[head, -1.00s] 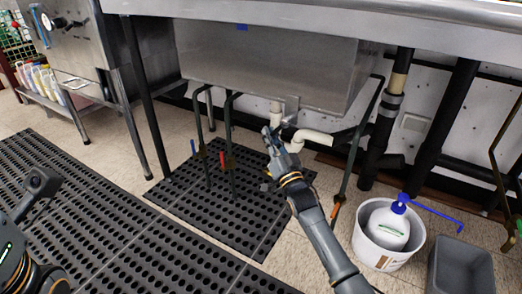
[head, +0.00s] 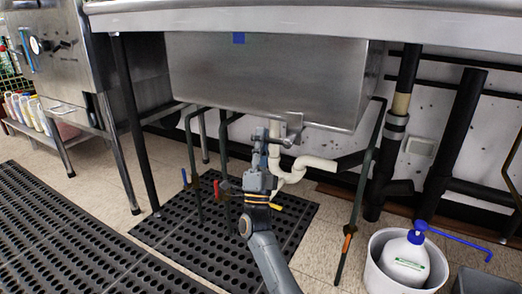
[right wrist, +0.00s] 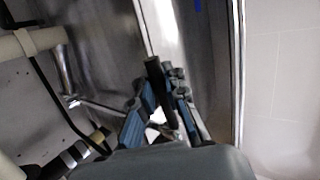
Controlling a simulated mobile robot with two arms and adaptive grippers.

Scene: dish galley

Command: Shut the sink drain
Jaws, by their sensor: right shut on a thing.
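The steel sink basin (head: 270,80) hangs under the counter, with a white drain pipe (head: 315,163) below it. A metal fitting (head: 293,122) sits at the drain just under the basin. My right gripper (head: 262,138) points up beside the pipe, close under the basin's bottom. In the right wrist view its fingers (right wrist: 163,95) are shut on a black handle (right wrist: 154,72), which appears to be the drain lever's grip. A thin metal rod (right wrist: 98,106) runs toward the fingers. The handle is hidden by the gripper in the head view. My left gripper is out of view.
Valve pipes with a blue handle (head: 184,177) and a red handle (head: 216,189) stand left of my right arm. An orange-handled pipe (head: 347,240) stands right. A white bucket (head: 376,277) holds a pump bottle (head: 405,258). Black mats (head: 165,232) cover the floor.

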